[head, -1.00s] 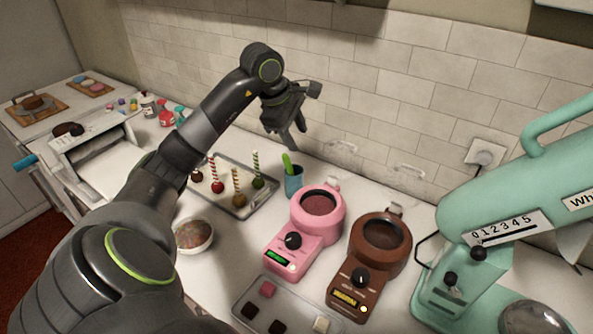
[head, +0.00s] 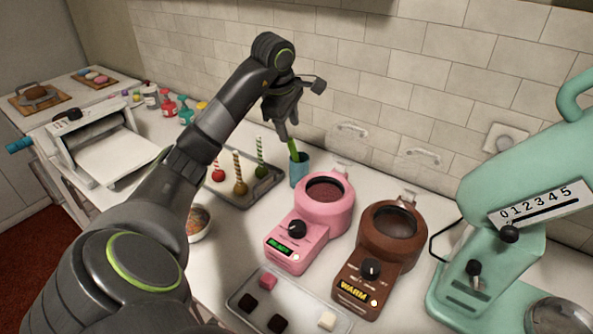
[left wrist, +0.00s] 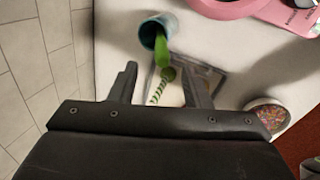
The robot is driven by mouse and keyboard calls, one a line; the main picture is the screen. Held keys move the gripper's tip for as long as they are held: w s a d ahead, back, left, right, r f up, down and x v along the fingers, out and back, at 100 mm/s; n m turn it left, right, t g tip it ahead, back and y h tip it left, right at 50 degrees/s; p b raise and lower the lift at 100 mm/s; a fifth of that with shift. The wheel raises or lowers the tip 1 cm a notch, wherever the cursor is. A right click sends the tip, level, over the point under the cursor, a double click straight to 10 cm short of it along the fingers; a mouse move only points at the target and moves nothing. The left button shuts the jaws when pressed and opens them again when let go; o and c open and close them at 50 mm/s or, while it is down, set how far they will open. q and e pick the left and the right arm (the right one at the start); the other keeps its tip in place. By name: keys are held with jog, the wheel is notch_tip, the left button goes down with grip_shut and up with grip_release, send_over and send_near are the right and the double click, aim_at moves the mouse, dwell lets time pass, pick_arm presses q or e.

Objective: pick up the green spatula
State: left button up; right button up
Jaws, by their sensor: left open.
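The green spatula (head: 293,149) stands tilted in a teal cup (head: 300,170) on the counter, behind the pink melting pot. In the left wrist view the spatula (left wrist: 161,51) leans out of the cup (left wrist: 157,31), and its near end shows beyond and between my fingers. My left gripper (head: 288,130) is open, right above the cup, with its fingers pointing down around the spatula's upper part. In the left wrist view my left gripper (left wrist: 160,80) shows both fingers apart; I cannot tell whether either touches the spatula. My right gripper is not in view.
A tray of cake pops (head: 268,183) lies left of the cup. The pink melting pot (head: 312,222) and brown melting pot (head: 379,258) stand in front and to the right. A mint mixer (head: 520,210) is at far right. The tiled wall is close behind.

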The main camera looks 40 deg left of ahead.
aim_at(293, 157)
pick_arm(q)
jog(key=shift+b+x, duration=1.45)
jog(key=shift+x, duration=0.55)
jog(key=p+x, duration=0.1)
jog(key=x, duration=0.3)
jog(key=shift+d+f+p, duration=0.1)
jog(key=shift+f+p, duration=0.1)
jog(key=shift+p, duration=0.1)
jog(key=shift+f, duration=0.35)
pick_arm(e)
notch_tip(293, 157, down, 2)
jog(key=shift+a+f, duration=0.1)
pick_arm(q)
jog(key=shift+c, duration=0.3)
grip_shut()
